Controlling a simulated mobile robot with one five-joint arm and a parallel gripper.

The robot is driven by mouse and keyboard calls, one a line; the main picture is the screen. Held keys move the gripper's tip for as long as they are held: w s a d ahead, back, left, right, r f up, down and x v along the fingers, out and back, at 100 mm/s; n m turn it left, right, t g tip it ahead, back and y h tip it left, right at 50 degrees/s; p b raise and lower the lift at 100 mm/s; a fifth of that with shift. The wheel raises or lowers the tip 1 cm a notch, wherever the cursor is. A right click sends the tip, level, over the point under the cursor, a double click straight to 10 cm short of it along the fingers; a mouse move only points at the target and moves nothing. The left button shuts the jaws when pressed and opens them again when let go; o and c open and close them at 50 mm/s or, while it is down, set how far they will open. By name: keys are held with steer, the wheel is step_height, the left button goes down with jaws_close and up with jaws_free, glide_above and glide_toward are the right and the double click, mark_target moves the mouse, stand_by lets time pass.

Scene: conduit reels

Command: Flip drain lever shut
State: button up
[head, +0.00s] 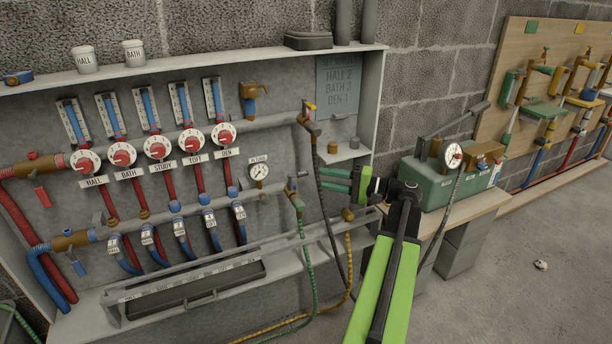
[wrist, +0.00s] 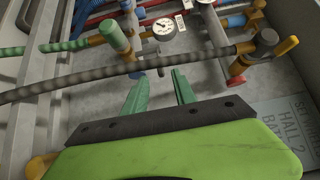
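No label names the drain lever that I can read. At the right end of the lower manifold is a valve with a teal-green outlet (head: 297,201) and a small grey lever (head: 302,174). The teal outlet also shows in the wrist view (wrist: 116,38). My gripper (head: 324,178) is to the right of the lower valve. Its two green fingers are apart and empty in the wrist view (wrist: 160,76).
A dark hose (head: 322,190) hangs from the upper valve and crosses in front of my fingers in the wrist view. A pressure gauge (head: 260,171) is left of the valves. A green pump box (head: 428,180) stands on a bench at right.

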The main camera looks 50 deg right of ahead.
steer(key=v, duration=0.6)
steer(key=shift+s, duration=0.35)
